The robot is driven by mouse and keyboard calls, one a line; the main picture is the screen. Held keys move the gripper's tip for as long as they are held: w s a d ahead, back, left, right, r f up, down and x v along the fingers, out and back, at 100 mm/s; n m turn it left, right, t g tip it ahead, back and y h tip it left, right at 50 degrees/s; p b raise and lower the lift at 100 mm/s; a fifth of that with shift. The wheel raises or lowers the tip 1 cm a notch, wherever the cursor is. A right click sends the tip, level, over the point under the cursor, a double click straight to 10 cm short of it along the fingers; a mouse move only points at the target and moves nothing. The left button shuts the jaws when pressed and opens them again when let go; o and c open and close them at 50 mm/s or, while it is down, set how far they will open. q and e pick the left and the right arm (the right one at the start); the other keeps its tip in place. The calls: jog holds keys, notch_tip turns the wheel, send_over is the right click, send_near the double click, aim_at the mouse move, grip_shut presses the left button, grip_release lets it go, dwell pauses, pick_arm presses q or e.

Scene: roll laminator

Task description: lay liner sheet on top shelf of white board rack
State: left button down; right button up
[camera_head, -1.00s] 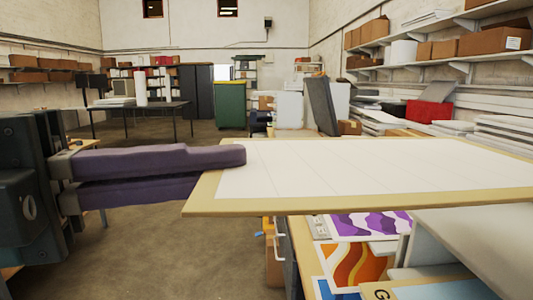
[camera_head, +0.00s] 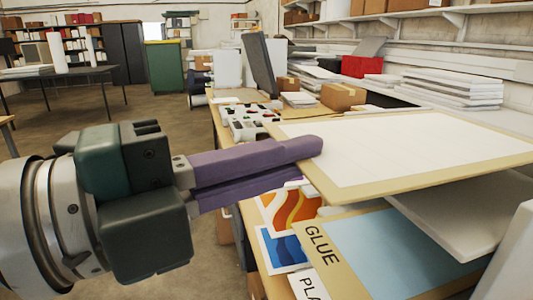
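The liner sheet (camera_head: 400,150) is a large flat white panel with a tan border. My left gripper (camera_head: 308,160) comes in from the left with purple fingers, one above and one below the sheet's near left edge, shut on it. The sheet is about level and extends right, over the white board rack. The rack's white shelf (camera_head: 465,218) shows below the sheet's near right part; I cannot tell whether they touch. A white upright panel (camera_head: 512,262) stands at the lower right. Much of the rack is hidden by the sheet. My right gripper is not in view.
A board marked GLUE (camera_head: 390,250) with a blue area lies below the shelf. Colourful prints (camera_head: 285,245) lie on the bench by it. Cardboard boxes (camera_head: 343,96) and white stacks (camera_head: 450,90) stand behind the sheet. Open floor lies to the left.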

pick_arm(q)
jog(key=shift+w+d+f, duration=0.15)
jog(key=shift+d+f, duration=0.1)
jog(key=shift+d, duration=0.15)
notch_tip(320, 180, down, 3)
jog(key=shift+b, duration=0.95)
jog(key=shift+f, duration=0.1)
jog(key=c, duration=1)
grip_release()
jog(key=shift+a, duration=0.1)
jog(key=b+v, duration=0.2)
jog(key=v, duration=0.8)
jog(key=shift+b, duration=0.4)
